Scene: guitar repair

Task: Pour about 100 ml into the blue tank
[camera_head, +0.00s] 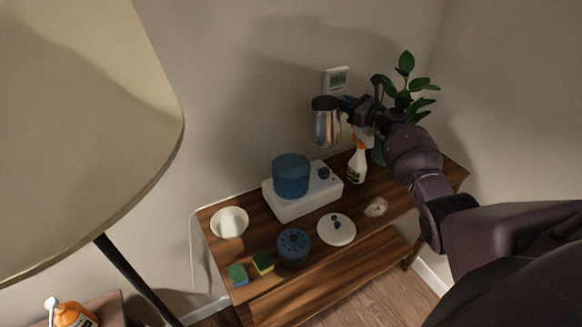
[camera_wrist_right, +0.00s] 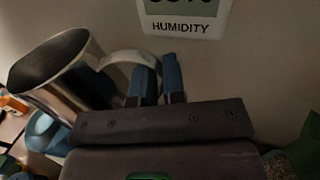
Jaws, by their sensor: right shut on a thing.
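The blue tank (camera_head: 291,176) is a round translucent blue vessel on a white base unit (camera_head: 305,203) on the wooden table. My right gripper (camera_head: 347,103) is shut on the handle of a shiny metal pitcher (camera_head: 326,127), held above the table, up and to the right of the tank and apart from it. In the right wrist view the pitcher (camera_wrist_right: 62,72) stands to the left of the fingers (camera_wrist_right: 158,80), its open mouth showing; it looks roughly upright in the head view. The liquid inside cannot be made out. The left gripper is not in view.
The wooden table (camera_head: 262,278) holds a white bowl (camera_head: 229,222), two sponges (camera_head: 262,262), a blue perforated part (camera_head: 293,245), a white disc (camera_head: 336,230) and a spray bottle (camera_head: 357,163). A plant (camera_head: 404,95) stands behind. A humidity display (camera_head: 336,78) is on the wall. A lampshade (camera_head: 80,120) fills the left.

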